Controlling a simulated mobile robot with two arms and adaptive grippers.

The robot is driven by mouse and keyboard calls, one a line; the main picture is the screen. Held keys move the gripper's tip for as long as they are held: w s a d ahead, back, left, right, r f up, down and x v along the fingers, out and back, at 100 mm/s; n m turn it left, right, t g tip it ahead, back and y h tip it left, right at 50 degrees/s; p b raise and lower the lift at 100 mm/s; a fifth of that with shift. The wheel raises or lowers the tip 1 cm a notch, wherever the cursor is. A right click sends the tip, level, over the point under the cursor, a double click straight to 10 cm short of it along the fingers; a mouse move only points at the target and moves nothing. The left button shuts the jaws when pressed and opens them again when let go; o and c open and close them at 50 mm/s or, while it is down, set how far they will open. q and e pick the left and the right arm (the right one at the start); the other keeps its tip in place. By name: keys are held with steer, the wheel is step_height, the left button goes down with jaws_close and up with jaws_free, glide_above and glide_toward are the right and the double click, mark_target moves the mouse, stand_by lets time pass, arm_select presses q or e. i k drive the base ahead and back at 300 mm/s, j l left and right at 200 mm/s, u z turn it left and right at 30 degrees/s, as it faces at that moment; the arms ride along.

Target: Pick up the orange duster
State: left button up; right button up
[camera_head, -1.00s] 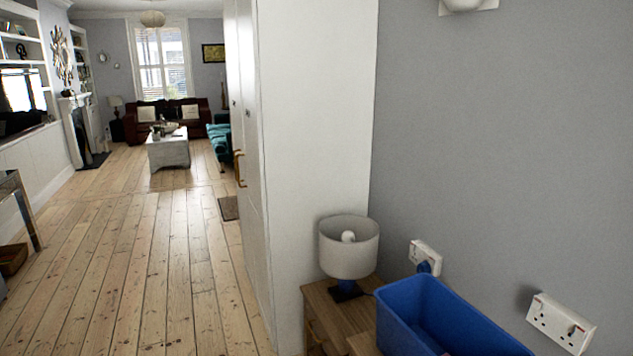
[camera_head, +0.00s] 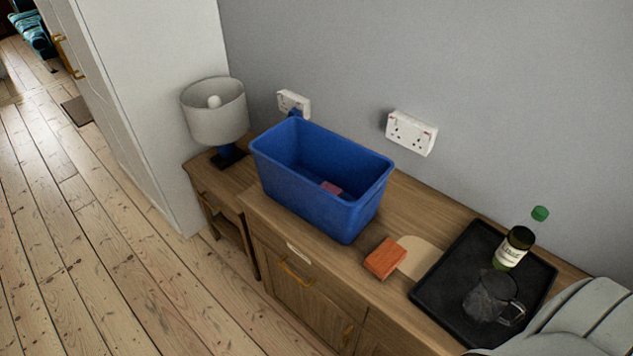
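An orange block-shaped duster (camera_head: 385,258) lies on the wooden cabinet top (camera_head: 345,262), near its front edge. It sits between the blue bin and the black tray, partly beside or on a pale flat board (camera_head: 420,257). Neither of my grippers shows in the head view. A grey rounded shape at the bottom right is likely part of my own body.
A blue bin (camera_head: 300,205) holding a small pinkish item (camera_head: 331,188) stands left of the duster. A black tray (camera_head: 447,282) on the right carries a green-capped bottle (camera_head: 514,247) and a dark glass jug (camera_head: 491,297). A lamp (camera_head: 215,115) stands far left. The floor in front is clear.

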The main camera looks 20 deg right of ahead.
mark_target(382, 261)
steer(key=z, duration=0.4)
steer(key=k+z, duration=0.15)
steer(key=z, duration=0.3)
steer(key=l+z, duration=0.1)
steer(key=z, duration=0.3)
steer(key=k, duration=0.05)
